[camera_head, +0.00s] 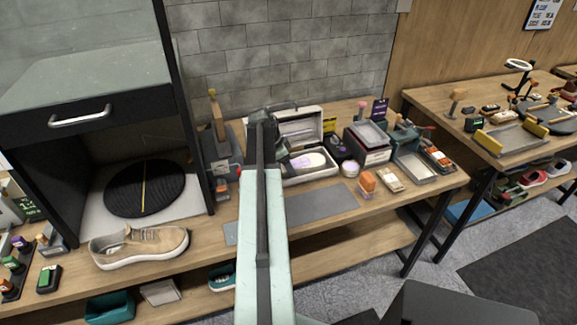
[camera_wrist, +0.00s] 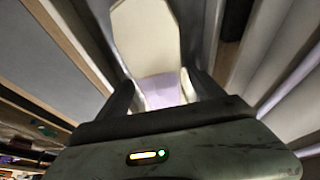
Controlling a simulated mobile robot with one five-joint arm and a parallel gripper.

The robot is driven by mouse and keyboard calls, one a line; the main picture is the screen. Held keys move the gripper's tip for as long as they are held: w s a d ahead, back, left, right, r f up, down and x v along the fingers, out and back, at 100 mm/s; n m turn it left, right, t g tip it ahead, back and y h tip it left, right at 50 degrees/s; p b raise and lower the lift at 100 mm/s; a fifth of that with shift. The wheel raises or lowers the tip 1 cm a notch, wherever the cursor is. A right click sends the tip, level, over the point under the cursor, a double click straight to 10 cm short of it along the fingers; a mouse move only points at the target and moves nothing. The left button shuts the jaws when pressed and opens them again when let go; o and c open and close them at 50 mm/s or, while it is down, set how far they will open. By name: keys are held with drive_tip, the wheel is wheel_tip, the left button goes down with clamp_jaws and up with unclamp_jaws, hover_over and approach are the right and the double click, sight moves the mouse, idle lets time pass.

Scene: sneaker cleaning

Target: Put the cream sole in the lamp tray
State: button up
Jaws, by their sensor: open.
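The lamp tray (camera_head: 318,174) is a pale open box with a raised lid, on the bench right of my arm. A pale sole (camera_head: 324,160) with a lilac patch lies inside it. In the wrist view, the cream sole (camera_wrist: 146,38) stretches away from my gripper (camera_wrist: 160,82), its near part tinted lilac. My gripper is open, with one finger on each side of the sole's near end. I cannot tell whether the fingers touch it. In the head view my arm hides the tray's left end and most of the gripper.
A tan sneaker (camera_head: 138,246) stands at the bench's front left, below a cabinet with a black round disc (camera_head: 145,188). A grey mat (camera_head: 320,204) lies in front of the tray. A round white jar (camera_head: 350,169), an orange item (camera_head: 366,181) and metal trays crowd the right.

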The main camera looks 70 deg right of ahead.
drive_tip(key=shift+r, duration=0.1)
drive_tip(key=p+v, duration=1.1)
drive_tip(key=v, duration=0.1)
